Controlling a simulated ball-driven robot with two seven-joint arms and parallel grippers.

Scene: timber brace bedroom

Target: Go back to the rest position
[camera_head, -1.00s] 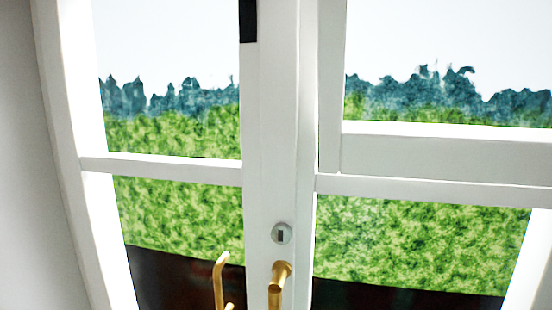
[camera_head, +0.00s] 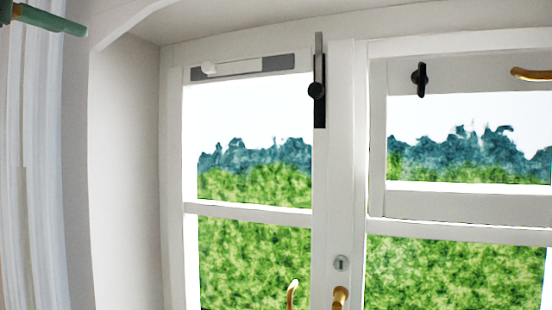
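Neither of my grippers shows in the head view, so whether they are open or shut is hidden. A white-framed window (camera_head: 340,150) with two sashes fills the middle and right of the view. The left sash has a brass handle (camera_head: 292,294) at its lower right edge. A second brass handle (camera_head: 340,297) sits on the centre post, below a round metal lock plate (camera_head: 341,263). A black latch (camera_head: 317,90) is at the top of the centre post.
A small upper pane at right has a black knob (camera_head: 421,79) and a brass handle (camera_head: 531,74). A white curtain (camera_head: 32,170) hangs at the far left, below a green rod (camera_head: 45,19). A white curved brace (camera_head: 135,22) is at upper left.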

